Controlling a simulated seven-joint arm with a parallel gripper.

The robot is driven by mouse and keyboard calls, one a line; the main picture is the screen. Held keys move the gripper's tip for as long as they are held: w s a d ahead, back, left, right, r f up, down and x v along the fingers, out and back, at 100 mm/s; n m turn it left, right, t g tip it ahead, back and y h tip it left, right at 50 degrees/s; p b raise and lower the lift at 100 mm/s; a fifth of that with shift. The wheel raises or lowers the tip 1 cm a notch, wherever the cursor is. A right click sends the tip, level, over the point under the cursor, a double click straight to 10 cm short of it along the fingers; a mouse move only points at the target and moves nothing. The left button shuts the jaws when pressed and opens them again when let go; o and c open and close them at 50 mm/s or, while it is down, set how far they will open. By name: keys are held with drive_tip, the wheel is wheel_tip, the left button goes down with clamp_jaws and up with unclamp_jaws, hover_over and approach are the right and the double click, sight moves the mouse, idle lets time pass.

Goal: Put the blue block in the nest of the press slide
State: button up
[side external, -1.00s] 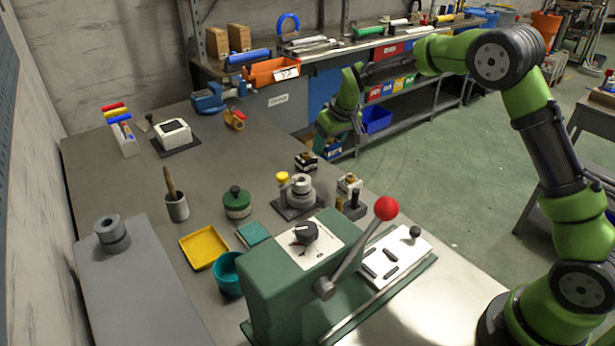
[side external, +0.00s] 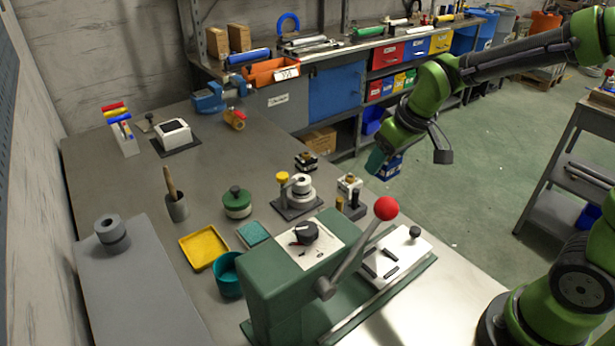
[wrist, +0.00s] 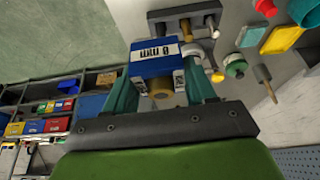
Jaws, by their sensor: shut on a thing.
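My gripper (side external: 384,162) is shut on the blue block (side external: 391,168), held in the air to the right of the bench's far edge. In the wrist view the block (wrist: 153,64) has a white label with dark marks and sits between the two teal fingers (wrist: 160,90). The green press (side external: 275,285) stands at the front of the bench, with a red-knobbed lever (side external: 386,208). Its slide has a white plate (side external: 398,256) with dark slots and a black knob, to the right of the lever. I cannot make out the nest clearly. My gripper is above and beyond the slide, apart from it.
A grey fixture with a white ring (side external: 301,188) and small blocks (side external: 348,184) stand behind the press. A yellow tray (side external: 204,248), teal cup (side external: 228,275) and green-lidded jar (side external: 237,202) are left of it. The lever rises beside the slide. Open floor lies right of the bench.

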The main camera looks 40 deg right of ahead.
drive_tip(key=w+a+f+n, duration=0.1)
drive_tip(key=w+a+f, duration=0.1)
drive_tip(key=a, duration=0.1)
drive_tip(key=w+a+f+n+y, duration=0.1)
drive_tip(key=w+a+f+n, duration=0.1)
drive_tip(key=a, duration=0.2)
drive_tip(key=w+a+f+n+y, duration=0.1)
drive_tip(key=w+a+f+n, duration=0.1)
drive_tip(key=a, duration=0.2)
drive_tip(key=shift+w+f+g, duration=0.15)
drive_tip(key=shift+w+g, duration=0.15)
drive_tip(key=shift+w, duration=0.05)
drive_tip(key=w+a+n+y, duration=0.1)
drive_tip(key=w+a+n, duration=0.2)
drive_tip(key=a, duration=0.3)
approach(287, 226)
drive_tip(key=shift+n+g, duration=0.4)
drive_tip(key=a+f, duration=0.4)
drive_tip(key=f, duration=0.1)
drive_tip(key=shift+w+a, duration=0.1)
drive_tip(key=shift+a, duration=0.2)
drive_tip(key=o, duration=0.9)
drive_tip(key=shift+f, duration=0.15)
drive_tip(key=shift+o, duration=0.2)
